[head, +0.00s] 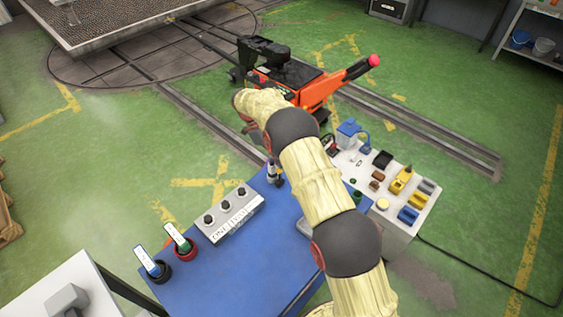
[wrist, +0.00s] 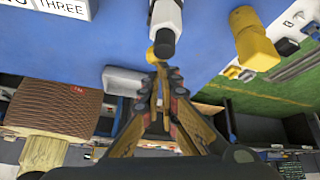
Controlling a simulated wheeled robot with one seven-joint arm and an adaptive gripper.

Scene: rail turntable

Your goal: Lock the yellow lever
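In the wrist view a white and grey cylinder-shaped part (wrist: 166,25) with a small yellow tip (wrist: 151,57) stands just ahead of my fingertips. I cannot tell whether this is the yellow lever or whether the fingers touch it. A similar small white and grey part (head: 273,172) shows on the blue table in the head view.
The blue table (head: 207,279) bears a grey box (head: 231,213) with knobs and number words, and two white-labelled levers (head: 151,262) (head: 177,238). A white bench (head: 397,228) with small coloured parts stands at right. An orange machine (head: 310,92) stands behind on rails.

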